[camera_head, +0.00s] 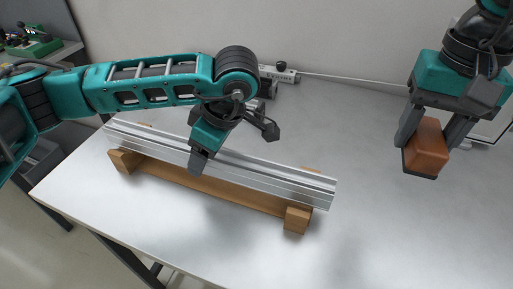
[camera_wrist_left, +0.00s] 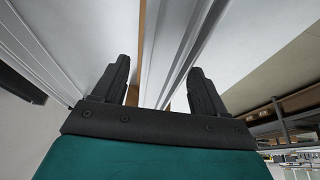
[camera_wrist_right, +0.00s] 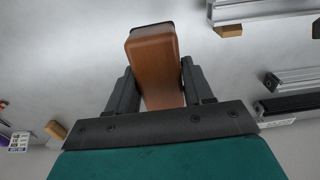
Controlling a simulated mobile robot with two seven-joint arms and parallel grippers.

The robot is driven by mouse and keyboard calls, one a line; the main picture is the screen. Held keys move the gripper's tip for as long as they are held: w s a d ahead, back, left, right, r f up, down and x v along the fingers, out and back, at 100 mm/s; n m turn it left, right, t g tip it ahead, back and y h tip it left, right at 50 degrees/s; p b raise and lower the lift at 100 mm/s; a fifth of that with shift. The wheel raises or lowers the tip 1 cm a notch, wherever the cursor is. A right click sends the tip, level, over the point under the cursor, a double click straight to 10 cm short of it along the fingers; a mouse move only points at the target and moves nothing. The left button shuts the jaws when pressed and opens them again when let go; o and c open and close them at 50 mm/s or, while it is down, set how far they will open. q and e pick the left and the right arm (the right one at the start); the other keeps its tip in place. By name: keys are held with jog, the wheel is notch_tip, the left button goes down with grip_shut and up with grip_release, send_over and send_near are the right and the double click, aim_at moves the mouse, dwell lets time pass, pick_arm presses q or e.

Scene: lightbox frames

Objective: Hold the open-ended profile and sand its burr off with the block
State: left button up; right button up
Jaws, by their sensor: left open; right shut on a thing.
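The long silver aluminium profile (camera_head: 300,181) lies across a wooden cradle (camera_head: 225,192) with two end blocks on the table. My left gripper (camera_head: 234,152) is open over the middle of the profile, one finger on its near side and one on its far side. In the left wrist view the profile (camera_wrist_left: 190,45) runs between the open fingers; I cannot tell whether they touch it. My right gripper (camera_head: 424,148) is shut on the orange-brown sanding block (camera_head: 427,146), held to the right of the profile and apart from it. The block (camera_wrist_right: 155,60) also shows in the right wrist view. I cannot make out the burr.
The grey table (camera_head: 350,245) is clear in front of and right of the cradle. A side bench (camera_head: 40,47) with green items stands at the far left.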

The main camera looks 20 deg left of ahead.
pick_arm(q)
jog(key=shift+a+f, duration=0.25)
jog(key=shift+f, duration=0.35)
jog(key=shift+c, duration=0.4)
jog(key=c, duration=1.1)
